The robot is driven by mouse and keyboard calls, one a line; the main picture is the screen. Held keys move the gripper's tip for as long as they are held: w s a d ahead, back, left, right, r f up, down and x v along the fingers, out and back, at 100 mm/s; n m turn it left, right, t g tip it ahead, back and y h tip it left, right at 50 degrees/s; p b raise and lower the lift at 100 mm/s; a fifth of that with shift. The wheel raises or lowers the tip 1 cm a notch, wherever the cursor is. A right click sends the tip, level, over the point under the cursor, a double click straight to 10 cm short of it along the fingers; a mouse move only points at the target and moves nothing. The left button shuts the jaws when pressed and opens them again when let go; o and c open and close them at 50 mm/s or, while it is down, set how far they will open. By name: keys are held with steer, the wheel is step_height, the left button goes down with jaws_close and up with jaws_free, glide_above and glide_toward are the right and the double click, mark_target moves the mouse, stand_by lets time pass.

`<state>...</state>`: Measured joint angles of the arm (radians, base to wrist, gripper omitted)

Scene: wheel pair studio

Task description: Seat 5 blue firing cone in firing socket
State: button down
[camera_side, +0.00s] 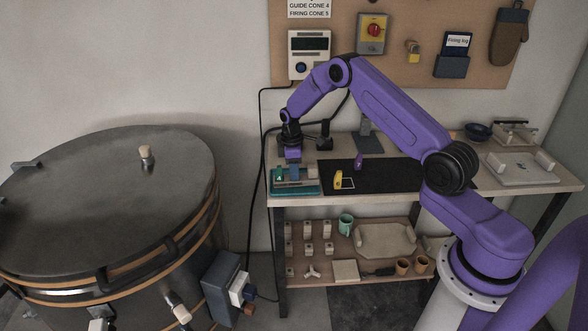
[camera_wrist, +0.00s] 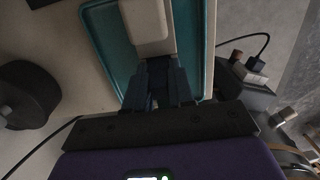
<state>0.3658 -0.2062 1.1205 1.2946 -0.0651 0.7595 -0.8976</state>
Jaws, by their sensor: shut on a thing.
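My gripper (camera_side: 293,162) points down over the left end of the bench, above the teal tray (camera_side: 310,190). It is shut on a small blue piece, seemingly the blue firing cone (camera_side: 295,172), which shows just below the fingers in the side view. In the wrist view my fingers (camera_wrist: 160,85) are close together, beside a cream block (camera_wrist: 146,22) in the teal tray (camera_wrist: 105,42). There the held piece is mostly hidden and dark. I cannot tell whether the cone touches a socket; the firing socket is not clearly seen.
A small green piece (camera_side: 279,177) stands in the tray's left part. A yellow piece (camera_side: 338,180) stands on the black mat (camera_side: 390,175), near a white outlined square. A purple piece (camera_side: 359,161) stands behind it. A large round kiln (camera_side: 100,200) is left of the bench.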

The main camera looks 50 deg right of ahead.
steer(key=c, duration=0.9)
jaws_free()
steer(key=r, duration=1.7)
steer(key=shift+w+a+r, duration=0.2)
steer(key=shift+w+a, duration=0.1)
steer(key=shift+a, duration=0.05)
